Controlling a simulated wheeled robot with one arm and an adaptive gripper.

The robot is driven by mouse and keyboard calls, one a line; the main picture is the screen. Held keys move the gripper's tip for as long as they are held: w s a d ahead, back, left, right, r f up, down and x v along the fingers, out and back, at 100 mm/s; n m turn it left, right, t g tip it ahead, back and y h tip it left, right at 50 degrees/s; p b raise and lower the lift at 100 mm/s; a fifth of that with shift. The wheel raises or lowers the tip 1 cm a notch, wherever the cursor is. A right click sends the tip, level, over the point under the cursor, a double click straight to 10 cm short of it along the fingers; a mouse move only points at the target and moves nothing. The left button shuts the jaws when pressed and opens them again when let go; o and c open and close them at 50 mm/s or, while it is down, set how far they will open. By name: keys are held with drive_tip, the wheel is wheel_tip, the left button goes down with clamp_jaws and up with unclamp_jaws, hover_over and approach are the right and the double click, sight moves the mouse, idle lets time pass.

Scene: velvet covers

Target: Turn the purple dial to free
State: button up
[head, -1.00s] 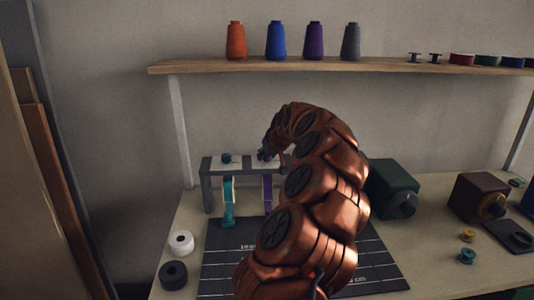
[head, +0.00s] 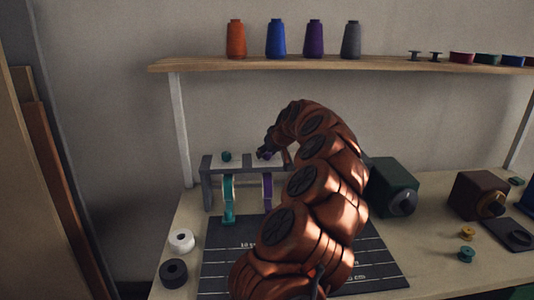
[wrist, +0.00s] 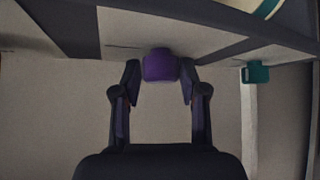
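The purple dial (head: 264,155) sits on top of a grey frame (head: 207,190) at the back of the table. In the wrist view the purple dial (wrist: 160,66) lies between my two fingertips, with a narrow gap on each side. My gripper (wrist: 160,80) is open around it and seems not to touch it. In the head view my gripper (head: 269,147) is just above the dial, partly hidden by my arm. A white plate (wrist: 118,30) with a thin dark line lies beside the dial. I cannot read any label or the dial's setting.
A teal dial (head: 226,157) stands left of the purple one. Teal (head: 228,195) and purple (head: 267,188) bands hang below the frame. A dark ruled mat (head: 225,272) lies in front. A green box (head: 392,185) stands to the right. A shelf (head: 300,64) holds thread cones.

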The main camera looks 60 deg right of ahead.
drive_tip(key=shift+o, duration=1.2)
drive_tip(key=v, duration=1.2)
drive_tip(key=shift+a, duration=0.1)
